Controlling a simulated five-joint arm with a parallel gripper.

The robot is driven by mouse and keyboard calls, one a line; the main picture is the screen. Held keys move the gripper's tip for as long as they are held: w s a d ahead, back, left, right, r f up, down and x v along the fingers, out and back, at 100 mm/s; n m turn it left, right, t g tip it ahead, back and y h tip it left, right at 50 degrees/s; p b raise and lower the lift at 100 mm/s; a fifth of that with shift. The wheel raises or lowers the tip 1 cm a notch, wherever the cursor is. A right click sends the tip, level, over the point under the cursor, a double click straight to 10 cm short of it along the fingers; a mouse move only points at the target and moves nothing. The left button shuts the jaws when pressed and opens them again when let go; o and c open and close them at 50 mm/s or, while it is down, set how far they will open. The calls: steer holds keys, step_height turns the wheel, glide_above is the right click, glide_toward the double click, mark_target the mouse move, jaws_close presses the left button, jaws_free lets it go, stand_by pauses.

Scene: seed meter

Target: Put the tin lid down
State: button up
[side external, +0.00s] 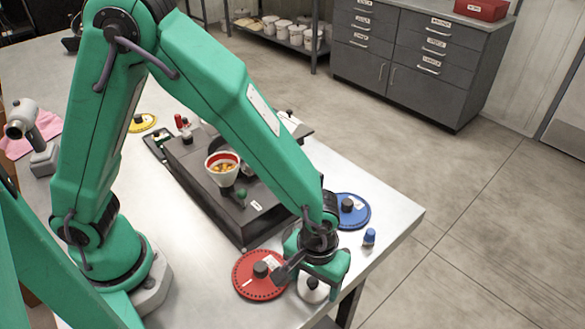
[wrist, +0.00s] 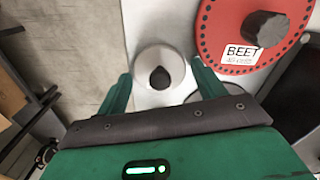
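The tin lid (wrist: 147,60) is a silver disc with a black knob, and it shows between my fingers in the wrist view. In the side view the lid (side external: 312,293) is below my gripper, near the table's front edge. In the side view my gripper (side external: 315,270) partly covers the lid. A pale round shape (wrist: 207,93) is partly hidden behind the right finger; I cannot tell what it is.
A red disc labelled BEET (side external: 256,283) lies close beside the lid. A blue disc (side external: 356,217) and a small blue-capped bottle (side external: 369,238) are behind it. The black seed meter box (side external: 222,205) with a white cup (side external: 220,168) stands mid-table. A yellow disc (side external: 148,123) lies farther back.

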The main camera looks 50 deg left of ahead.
mark_target(314, 279)
steer(key=shift+r, duration=0.1)
step_height(314, 279, up, 12)
stand_by(0.9)
steer(key=shift+r, duration=0.1)
stand_by(0.4)
steer(key=s+a+r+m+t, duration=0.1)
steer(key=a+r, duration=0.5)
steer(key=a, duration=0.6)
steer(key=s+a+r+m+t, duration=0.2)
steer(key=s+a+r+t, duration=0.2)
steer(key=a, duration=0.8)
step_height(314, 279, up, 2)
steer(key=shift+s+a+r+t, duration=0.1)
steer(key=shift+s+a+t, duration=0.1)
steer(key=shift+a+t, duration=0.15)
